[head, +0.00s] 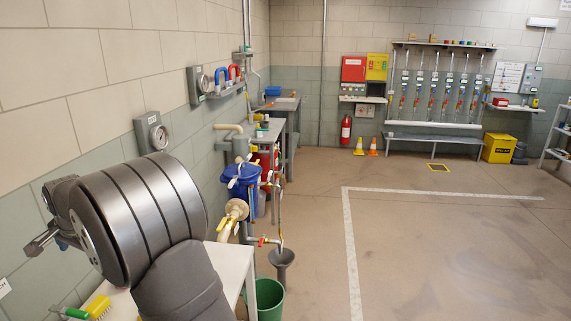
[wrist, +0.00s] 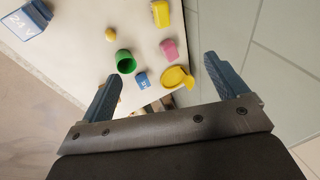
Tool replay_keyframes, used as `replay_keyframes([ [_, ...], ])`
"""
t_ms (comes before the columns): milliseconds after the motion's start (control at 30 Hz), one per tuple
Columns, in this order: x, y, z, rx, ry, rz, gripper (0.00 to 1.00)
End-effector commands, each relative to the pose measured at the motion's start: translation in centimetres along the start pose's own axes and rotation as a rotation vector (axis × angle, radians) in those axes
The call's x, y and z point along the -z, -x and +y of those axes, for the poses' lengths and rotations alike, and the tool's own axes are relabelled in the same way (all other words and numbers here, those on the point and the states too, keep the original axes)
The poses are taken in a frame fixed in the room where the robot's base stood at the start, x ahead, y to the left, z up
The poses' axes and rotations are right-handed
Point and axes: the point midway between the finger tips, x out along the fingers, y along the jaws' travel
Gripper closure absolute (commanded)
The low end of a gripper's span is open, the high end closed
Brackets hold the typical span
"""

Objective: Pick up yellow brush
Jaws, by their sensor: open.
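A yellow, brush-like thing with a ridged top (head: 98,307) lies on the pale table at the bottom left of the head view, beside a green part; whether they are joined I cannot tell. In the wrist view a yellow block-shaped thing (wrist: 160,14) lies at the top edge of the table, and a yellow scoop-like thing (wrist: 177,78) lies lower, near the right finger. I cannot tell which of these is the brush. My gripper (wrist: 161,70) is open and empty above the table, its two blue-grey fingers wide apart. In the head view my arm hides much of the table.
On the table (wrist: 85,45) are a green cup (wrist: 125,62), a pink block (wrist: 169,50), a small blue block (wrist: 142,80) and a small tan object (wrist: 111,34). A blue box (wrist: 27,18) shows top left. The wall is close alongside. A green bucket (head: 266,298) stands on the floor.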

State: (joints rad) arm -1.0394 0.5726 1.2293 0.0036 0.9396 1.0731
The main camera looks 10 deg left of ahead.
Motion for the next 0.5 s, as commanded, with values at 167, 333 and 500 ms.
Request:
replay_keyframes([
  [167,0.0,0.0,0.0,0.0,0.0,0.0,0.09],
  [333,0.5,-0.9,-0.9,-0.017,0.068,-0.01,0.09],
  [500,1.8,-3.7,-3.4,-0.068,0.306,-0.051,0.09],
])
